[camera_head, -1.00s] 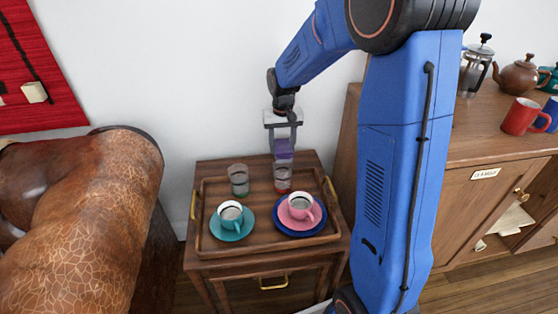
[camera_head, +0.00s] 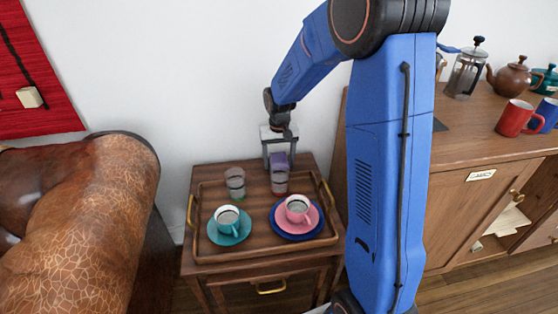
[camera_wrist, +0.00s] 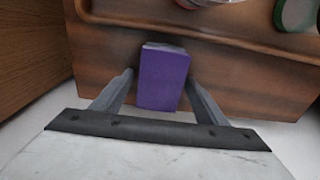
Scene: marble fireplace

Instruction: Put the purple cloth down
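The purple cloth (camera_head: 279,160) is a small folded block at the back of the wooden side table, behind the glasses. In the wrist view the cloth (camera_wrist: 163,78) lies between the two fingers of my gripper (camera_wrist: 160,82). The right finger seems to touch it, and a thin gap shows beside the left finger. My gripper (camera_head: 279,156) points down in the head view. I cannot tell whether it grips the cloth or whether the cloth rests on the table.
A wooden tray (camera_head: 253,248) on the side table (camera_head: 222,268) holds two glasses, a teal cup (camera_head: 228,219) on a saucer and a pink cup (camera_head: 297,209) on pink and blue plates. A brown armchair (camera_head: 85,220) stands left, a cabinet (camera_head: 460,155) right.

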